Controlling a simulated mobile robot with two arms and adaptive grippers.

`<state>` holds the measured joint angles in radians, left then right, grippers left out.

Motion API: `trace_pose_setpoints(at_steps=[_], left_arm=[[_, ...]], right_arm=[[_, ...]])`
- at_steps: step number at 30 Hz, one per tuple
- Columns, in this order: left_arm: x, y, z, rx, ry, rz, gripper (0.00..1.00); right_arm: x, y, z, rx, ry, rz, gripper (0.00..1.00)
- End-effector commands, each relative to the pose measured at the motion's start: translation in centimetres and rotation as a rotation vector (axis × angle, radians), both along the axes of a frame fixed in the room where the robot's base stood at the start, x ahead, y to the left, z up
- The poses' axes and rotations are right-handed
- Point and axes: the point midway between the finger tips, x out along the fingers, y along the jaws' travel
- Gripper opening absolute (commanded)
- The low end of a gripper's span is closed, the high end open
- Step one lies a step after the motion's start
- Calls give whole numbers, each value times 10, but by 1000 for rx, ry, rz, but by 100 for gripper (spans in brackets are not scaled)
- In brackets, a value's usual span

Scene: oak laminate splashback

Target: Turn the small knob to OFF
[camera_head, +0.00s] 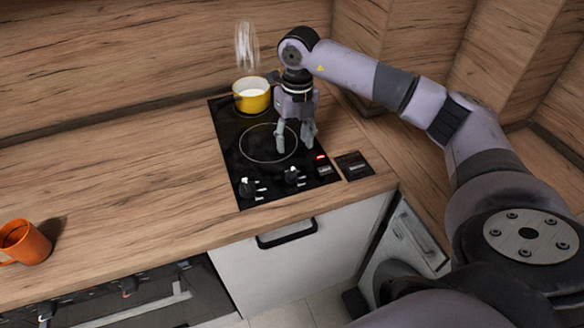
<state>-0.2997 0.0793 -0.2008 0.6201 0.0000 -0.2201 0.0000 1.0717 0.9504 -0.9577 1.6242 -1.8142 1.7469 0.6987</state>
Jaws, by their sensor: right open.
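The black cooktop (229,140) is set in the wooden counter. Two dark knobs with white marks sit along its front edge: a left knob (246,188) and a right knob (291,175). I cannot tell from here which is the small one, nor read their settings. A red light (320,156) glows near the cooktop's right front corner. My right gripper (296,145) is open and empty, pointing down over the cooktop's right side, behind the right knob and apart from it. My left gripper is not in view.
A yellow pot (252,101) with white contents stands on the rear of the cooktop, close to my right gripper, with steam (246,46) above. A black plate (354,165) lies right of the cooktop. An orange mug (24,242) stands far left; the counter between is clear.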

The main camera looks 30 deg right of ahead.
Motion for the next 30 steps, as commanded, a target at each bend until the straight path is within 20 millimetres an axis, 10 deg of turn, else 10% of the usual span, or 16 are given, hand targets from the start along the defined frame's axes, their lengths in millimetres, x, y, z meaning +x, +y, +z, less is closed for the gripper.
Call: trace_pose_setpoints(at_steps=[15, 30], left_arm=[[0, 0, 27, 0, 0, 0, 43], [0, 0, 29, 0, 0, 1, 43]], right_arm=[[0, 5, -100, 2, 3, 1, 47], [1, 6, -115, 1, 0, 2, 45]])
